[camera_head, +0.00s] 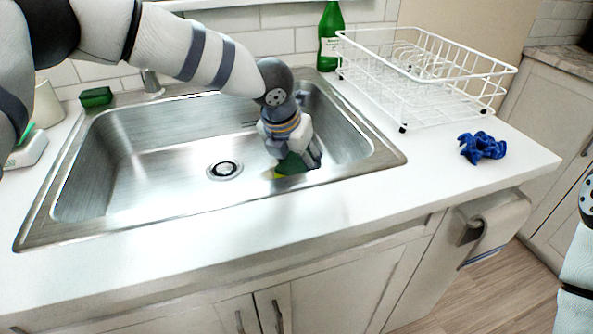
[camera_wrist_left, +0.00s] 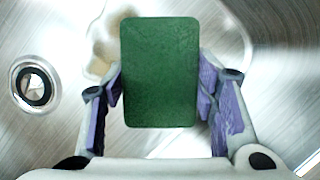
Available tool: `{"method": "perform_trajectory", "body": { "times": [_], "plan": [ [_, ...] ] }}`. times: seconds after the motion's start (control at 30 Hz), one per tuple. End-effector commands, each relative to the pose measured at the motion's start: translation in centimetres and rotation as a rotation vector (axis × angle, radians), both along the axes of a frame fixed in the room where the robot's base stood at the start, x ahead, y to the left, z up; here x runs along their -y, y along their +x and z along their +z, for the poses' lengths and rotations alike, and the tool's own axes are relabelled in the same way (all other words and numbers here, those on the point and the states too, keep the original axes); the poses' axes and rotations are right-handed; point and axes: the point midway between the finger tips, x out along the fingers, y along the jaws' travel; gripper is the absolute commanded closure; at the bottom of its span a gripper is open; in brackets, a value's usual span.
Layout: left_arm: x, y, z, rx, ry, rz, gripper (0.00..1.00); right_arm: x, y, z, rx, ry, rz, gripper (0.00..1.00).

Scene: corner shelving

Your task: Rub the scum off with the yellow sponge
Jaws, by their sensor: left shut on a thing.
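The sponge (camera_head: 290,165) has a green upper side and a yellow lower side, of which a little shows in the head view. My left gripper (camera_head: 297,160) points down into the right part of the steel sink (camera_head: 140,190) and is shut on the sponge. In the left wrist view the sponge's green face (camera_wrist_left: 160,72) lies between the purple finger pads. A beige patch of scum (camera_wrist_left: 101,48) shows on the sink floor, just left of the sponge and perhaps partly behind it. I cannot tell whether the sponge touches the sink floor. My right gripper is out of view.
The drain (camera_head: 225,169) lies left of my gripper. A green block (camera_head: 96,97) sits on the sink's back left corner. A green bottle (camera_head: 330,40), a white dish rack (camera_head: 430,85) and a crumpled blue cloth (camera_head: 482,146) stand or lie to the right. The front counter is clear.

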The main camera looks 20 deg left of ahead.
Motion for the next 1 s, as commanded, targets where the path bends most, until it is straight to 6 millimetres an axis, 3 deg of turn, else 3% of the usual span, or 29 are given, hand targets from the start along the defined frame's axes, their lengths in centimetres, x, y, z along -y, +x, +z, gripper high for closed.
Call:
{"method": "perform_trajectory", "body": {
  "times": [0.4, 1.0],
  "plan": [
    [0.3, -0.6, 3.2, -0.005, 0.001, 0.001, 0.69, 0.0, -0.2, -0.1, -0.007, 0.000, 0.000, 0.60],
    [0.3, -0.7, 3.4, -0.006, 0.001, 0.001, 0.69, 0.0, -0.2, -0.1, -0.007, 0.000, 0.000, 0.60]
  ]
}}
